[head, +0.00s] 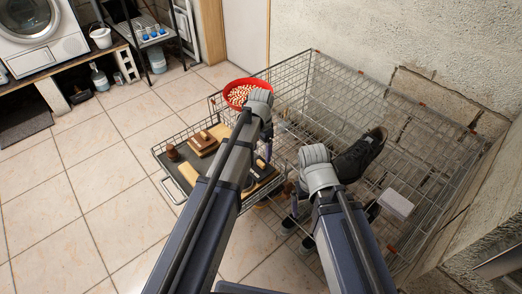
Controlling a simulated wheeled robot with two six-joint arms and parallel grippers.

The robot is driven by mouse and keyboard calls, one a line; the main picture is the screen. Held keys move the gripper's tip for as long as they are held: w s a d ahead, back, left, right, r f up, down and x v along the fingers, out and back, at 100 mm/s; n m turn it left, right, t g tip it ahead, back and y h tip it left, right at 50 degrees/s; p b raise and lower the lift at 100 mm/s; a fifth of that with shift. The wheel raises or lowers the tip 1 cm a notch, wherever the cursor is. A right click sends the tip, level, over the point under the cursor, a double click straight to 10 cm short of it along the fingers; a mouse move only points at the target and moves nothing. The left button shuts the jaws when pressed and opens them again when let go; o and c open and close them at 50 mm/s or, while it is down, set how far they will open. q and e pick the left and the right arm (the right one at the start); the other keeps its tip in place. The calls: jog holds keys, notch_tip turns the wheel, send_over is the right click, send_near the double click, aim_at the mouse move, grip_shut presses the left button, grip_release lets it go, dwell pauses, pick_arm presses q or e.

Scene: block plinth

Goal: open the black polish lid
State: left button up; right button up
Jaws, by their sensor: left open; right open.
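A shallow dark tray (166,181) with wire sides holds shoe-care things at the front left of the wire cage. I cannot make out a black polish tin or its lid for certain; my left arm covers part of the tray. My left gripper (264,158) is open over the tray's right part, mostly hidden behind its own arm. My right gripper (291,217) is open and points down to the right of the tray, partly hidden by its wrist. I see nothing held in either gripper.
In the tray lie a brown brush (172,152), a brown wooden block (203,143) and a yellowish piece (190,175). A red bowl (228,96) stands behind. A black shoe (360,156) and a white box (397,204) are at the cage (430,130). Tiled floor is clear left.

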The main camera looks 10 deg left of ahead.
aim_at(261, 162)
pick_arm(q)
notch_tip(261, 162, up, 3)
jog(key=shift+f+p, duration=0.15)
jog(key=shift+p, duration=0.65)
pick_arm(e)
notch_tip(261, 162, up, 3)
jog(key=shift+f, duration=0.15)
pick_arm(q)
jog(key=shift+f, duration=0.25)
pick_arm(e)
jog(key=shift+f, duration=0.2)
pick_arm(q)
notch_tip(261, 162, down, 8)
jog(key=b, duration=0.8)
jog(key=shift+r, duration=0.2)
pick_arm(e)
notch_tip(261, 162, down, 8)
jog(key=shift+r, duration=0.2)
pick_arm(q)
jog(key=shift+r, duration=0.1)
grip_shut()
jog(key=shift+s, duration=0.1)
